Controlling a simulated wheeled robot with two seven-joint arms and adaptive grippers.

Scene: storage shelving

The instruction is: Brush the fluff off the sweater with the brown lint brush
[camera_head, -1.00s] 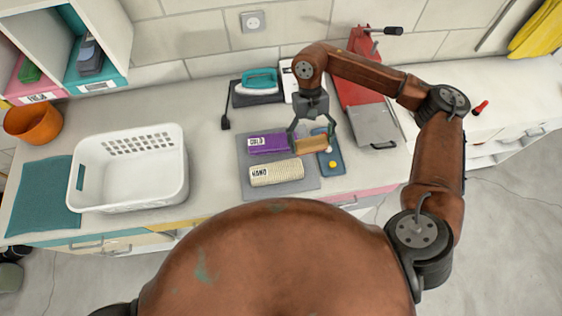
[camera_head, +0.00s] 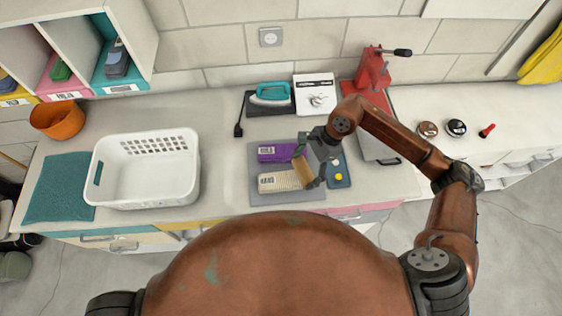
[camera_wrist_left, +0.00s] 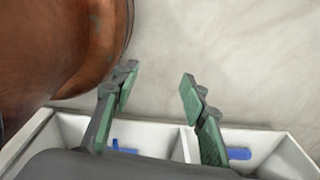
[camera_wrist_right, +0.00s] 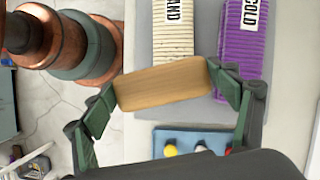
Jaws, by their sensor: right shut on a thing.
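The brown lint brush (camera_head: 303,173) is a wooden block, gripped across its ends in my right gripper (camera_wrist_right: 163,88); it also shows in the right wrist view (camera_wrist_right: 165,84). In the head view it is at the right end of the folded cream sweater (camera_head: 278,182), labelled HAND. I cannot tell whether it touches the knit. A folded purple sweater (camera_head: 275,153), labelled COLD, lies behind the cream one. Both lie on a grey mat (camera_head: 262,199). I cannot make out fluff. My left gripper (camera_wrist_left: 158,88) is open and empty, seen only in the left wrist view.
A blue tray (camera_head: 337,169) with small round items lies right of the sweaters. A white basket (camera_head: 150,190) stands left. A teal iron (camera_head: 271,91) and a red press (camera_head: 372,72) stand behind. White bins (camera_wrist_left: 160,137) show below my left gripper.

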